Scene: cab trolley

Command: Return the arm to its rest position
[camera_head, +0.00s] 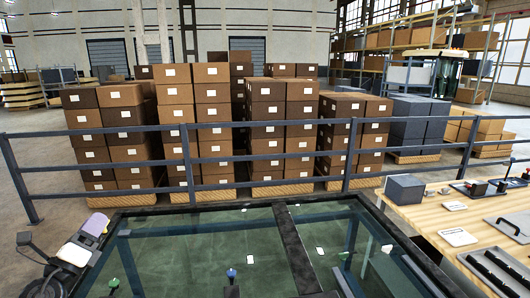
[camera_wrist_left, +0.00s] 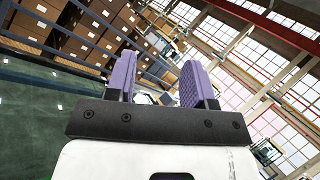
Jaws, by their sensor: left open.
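My left gripper (camera_head: 95,226) is at the lower left of the head view, beside the left edge of the glass-topped surface. Its purple fingers show there, and my arm comes in from the lower left. In the left wrist view the two purple fingers of the gripper (camera_wrist_left: 158,78) stand apart with nothing between them, so it is open and empty. The wrist view is tilted and looks out past the fingers toward boxes and tall windows. My right gripper is in neither view.
A dark-framed glass panel (camera_head: 240,228) fills the front, with small coloured knobs at its lower edge. A dark railing (camera_head: 266,157) crosses behind it. Stacked cartons (camera_head: 212,118) stand beyond. A wooden bench (camera_head: 415,218) at right bears a grey box (camera_head: 405,189) and tools.

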